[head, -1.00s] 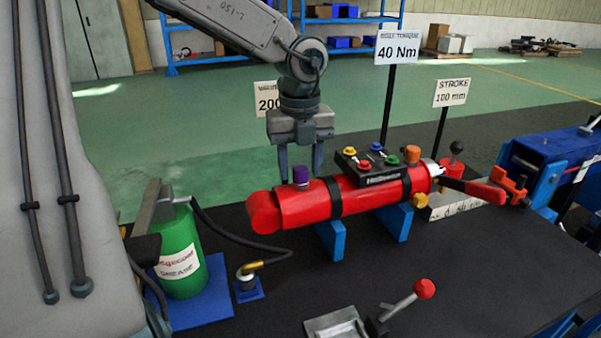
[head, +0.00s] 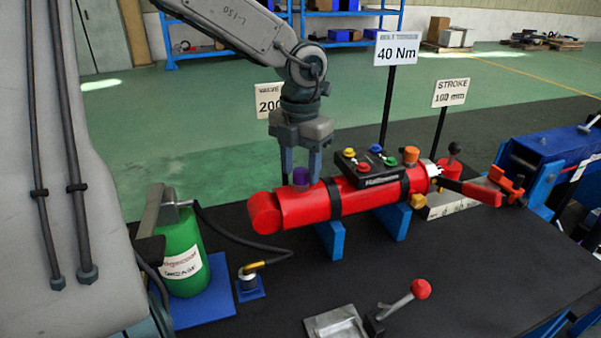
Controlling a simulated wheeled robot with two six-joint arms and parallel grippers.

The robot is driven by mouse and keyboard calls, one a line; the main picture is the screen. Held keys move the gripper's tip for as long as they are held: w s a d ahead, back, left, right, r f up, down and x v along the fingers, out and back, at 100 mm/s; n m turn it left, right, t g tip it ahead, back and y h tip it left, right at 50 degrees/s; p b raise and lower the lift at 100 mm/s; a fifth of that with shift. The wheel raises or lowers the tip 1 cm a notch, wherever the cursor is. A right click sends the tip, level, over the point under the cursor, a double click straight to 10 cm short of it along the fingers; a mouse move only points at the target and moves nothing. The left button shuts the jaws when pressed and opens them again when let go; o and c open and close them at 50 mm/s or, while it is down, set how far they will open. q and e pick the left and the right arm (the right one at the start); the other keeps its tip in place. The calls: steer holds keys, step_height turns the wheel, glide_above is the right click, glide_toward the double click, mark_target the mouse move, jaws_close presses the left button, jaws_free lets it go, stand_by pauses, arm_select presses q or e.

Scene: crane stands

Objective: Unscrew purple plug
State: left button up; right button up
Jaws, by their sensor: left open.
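The purple plug (head: 301,176) stands upright on top of the red cylinder (head: 305,206), near its left end. The cylinder lies across blue supports (head: 331,240) on the dark table. My left gripper (head: 301,178) points straight down over the plug, with one finger on each side of it. The fingers look open; I cannot tell whether they touch the plug. My right gripper is not in view.
A black block with coloured knobs (head: 366,172) and an orange plug (head: 411,155) sit farther right on the cylinder. A green grease can (head: 183,258) with a hose stands at left. A red-knobbed lever (head: 420,289) stands in front. Sign posts (head: 389,110) rise behind.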

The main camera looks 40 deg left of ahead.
arm_select(q)
steer(key=shift+d+b, duration=0.1)
steer(key=shift+b, duration=0.2)
steer(key=shift+c, duration=0.3)
jaws_close()
steer(key=shift+r, duration=0.1)
stand_by(0.3)
steer(key=shift+f+n+b, duration=0.25)
steer(key=shift+n+b, duration=0.35)
steer(key=shift+b, duration=0.45)
steer(key=n, duration=0.2)
steer(key=shift+r+n, duration=0.3)
steer(key=shift+n, duration=0.7)
